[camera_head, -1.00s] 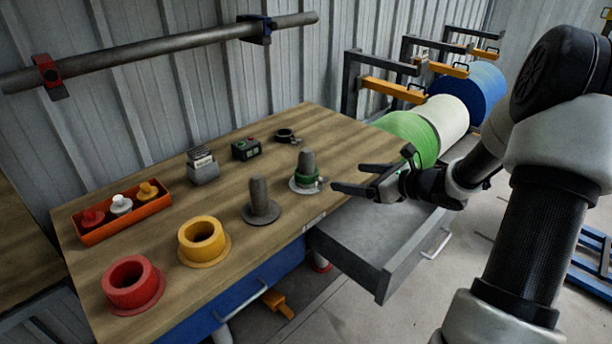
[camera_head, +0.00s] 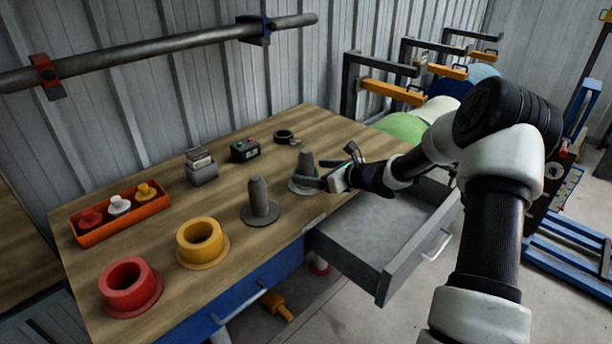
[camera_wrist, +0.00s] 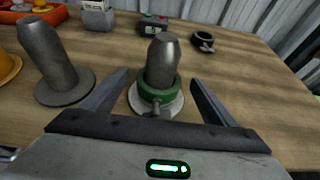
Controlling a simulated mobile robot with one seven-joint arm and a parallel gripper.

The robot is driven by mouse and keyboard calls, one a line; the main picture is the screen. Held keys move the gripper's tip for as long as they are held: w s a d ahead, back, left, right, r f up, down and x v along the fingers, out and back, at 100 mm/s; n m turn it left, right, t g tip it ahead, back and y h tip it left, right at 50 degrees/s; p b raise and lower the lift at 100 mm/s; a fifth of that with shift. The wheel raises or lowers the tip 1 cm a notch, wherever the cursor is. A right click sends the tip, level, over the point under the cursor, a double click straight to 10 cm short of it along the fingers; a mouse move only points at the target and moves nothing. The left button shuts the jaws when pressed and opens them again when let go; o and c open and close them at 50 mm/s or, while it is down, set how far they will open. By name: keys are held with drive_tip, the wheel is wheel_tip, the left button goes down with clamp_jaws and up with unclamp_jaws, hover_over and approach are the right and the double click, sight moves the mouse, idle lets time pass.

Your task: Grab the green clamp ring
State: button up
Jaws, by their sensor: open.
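The green clamp ring (camera_wrist: 158,88) sits around the base of a grey peg (camera_wrist: 163,57) on a pale round flange, in the wrist view. Its small screw lug points toward my gripper. My gripper (camera_wrist: 160,88) is open, with one finger on each side of the ring and peg, apart from them as far as I can see. In the head view my gripper (camera_head: 322,172) is at the peg (camera_head: 306,163) from the right, and it largely hides the ring there.
A second grey peg (camera_head: 259,197) stands bare to the left. A black ring (camera_head: 285,136) and a dark box with buttons (camera_head: 244,150) lie behind. Yellow (camera_head: 202,243) and red (camera_head: 130,287) collars stand front left. An open grey drawer (camera_head: 385,235) juts out below my arm.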

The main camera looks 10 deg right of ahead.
drive_tip(key=shift+x, duration=0.9)
drive_tip(key=shift+c, duration=0.3)
drive_tip(key=c, duration=1.5)
drive_tip(key=shift+r, duration=0.1)
